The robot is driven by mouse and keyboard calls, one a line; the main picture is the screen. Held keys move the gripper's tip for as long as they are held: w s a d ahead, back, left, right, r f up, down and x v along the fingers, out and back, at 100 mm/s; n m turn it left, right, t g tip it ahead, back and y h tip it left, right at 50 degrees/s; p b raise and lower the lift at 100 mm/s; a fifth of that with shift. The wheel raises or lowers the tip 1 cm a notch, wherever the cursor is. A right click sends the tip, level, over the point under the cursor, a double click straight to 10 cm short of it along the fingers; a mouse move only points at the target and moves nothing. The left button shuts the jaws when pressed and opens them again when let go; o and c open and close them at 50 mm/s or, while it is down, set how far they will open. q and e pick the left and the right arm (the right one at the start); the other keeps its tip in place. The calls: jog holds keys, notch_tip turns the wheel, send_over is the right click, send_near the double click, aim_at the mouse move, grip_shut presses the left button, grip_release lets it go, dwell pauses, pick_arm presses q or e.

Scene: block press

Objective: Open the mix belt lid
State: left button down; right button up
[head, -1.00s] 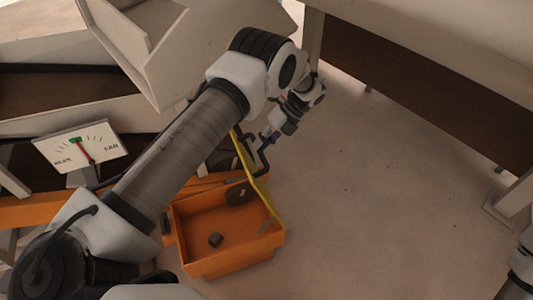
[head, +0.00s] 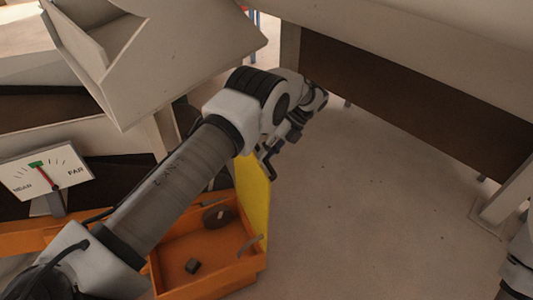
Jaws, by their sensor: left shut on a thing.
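The yellow lid (head: 254,200) stands steeply raised at the right side of an orange bin (head: 205,283), which is open at the top. A dark handle (head: 266,172) shows at the lid's upper edge. My left gripper (head: 270,156) is small and partly hidden by its own wrist; it is shut on the handle. My left arm crosses the picture from the lower left and covers part of the bin. Only part of my right arm shows at the right edge; its gripper is out of view.
A dark round piece (head: 217,216) and a small dark block (head: 192,266) lie in the bin. A NEAR/FAR dial (head: 43,172) stands at left. A pale chute (head: 165,60) hangs above. A table (head: 420,110) stands at upper right; the floor between is clear.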

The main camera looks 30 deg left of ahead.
pick_arm(q)
jog(key=c, duration=1.5)
grip_release()
jog(key=shift+s+f, duration=0.15)
jog(key=shift+f, duration=0.25)
jog(key=o, duration=0.4)
jog(key=shift+a+f, duration=0.1)
jog(key=shift+c, duration=0.2)
jog(key=v, duration=0.7)
jog(key=shift+w+r, duration=0.25)
jog(key=shift+w, duration=0.05)
